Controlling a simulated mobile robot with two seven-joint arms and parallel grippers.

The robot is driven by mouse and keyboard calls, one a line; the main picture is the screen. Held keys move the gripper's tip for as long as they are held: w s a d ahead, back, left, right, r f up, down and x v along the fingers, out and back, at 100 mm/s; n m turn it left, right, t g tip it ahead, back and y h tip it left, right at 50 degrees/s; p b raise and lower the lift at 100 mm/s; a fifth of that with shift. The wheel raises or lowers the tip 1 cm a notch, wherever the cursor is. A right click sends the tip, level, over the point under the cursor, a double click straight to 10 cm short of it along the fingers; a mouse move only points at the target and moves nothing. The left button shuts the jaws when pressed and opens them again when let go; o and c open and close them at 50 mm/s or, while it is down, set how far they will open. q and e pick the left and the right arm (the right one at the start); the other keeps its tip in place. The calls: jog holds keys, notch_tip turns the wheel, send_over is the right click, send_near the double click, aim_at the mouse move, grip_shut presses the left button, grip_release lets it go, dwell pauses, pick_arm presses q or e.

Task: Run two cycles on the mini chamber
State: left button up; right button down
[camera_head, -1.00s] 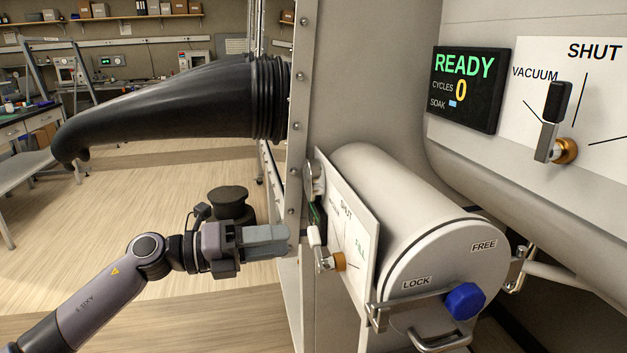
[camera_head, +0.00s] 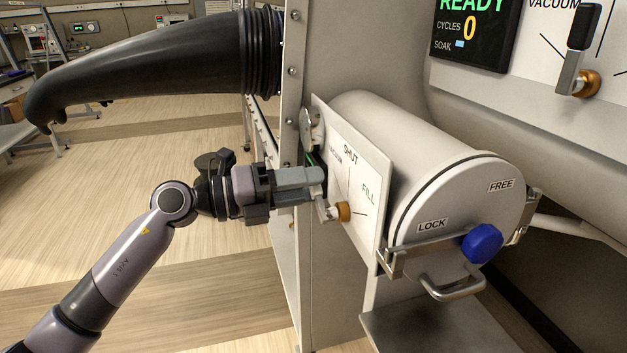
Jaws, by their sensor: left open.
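The mini chamber (camera_head: 400,150) is a pale horizontal cylinder with a round door (camera_head: 470,205). A blue knob (camera_head: 483,243) on its bar is between the LOCK and FREE labels. Its side plate (camera_head: 365,225) reads VACUUM, SHUT and FILL and carries a small valve lever with a brass hub (camera_head: 343,211). My left gripper (camera_head: 322,186) is open at this lever and covers its grip; I cannot tell whether the grip is between the fingers. A display (camera_head: 478,35) shows READY and CYCLES 0. My right gripper is not in view.
A long black glove (camera_head: 160,65) sticks out from a port above my left arm. A larger valve lever (camera_head: 578,45) is on the upper right panel. A grey shelf (camera_head: 435,325) is below the chamber. The floor at left is open.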

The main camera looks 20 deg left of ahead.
pick_arm(q)
jog(key=shift+x, duration=1)
grip_shut()
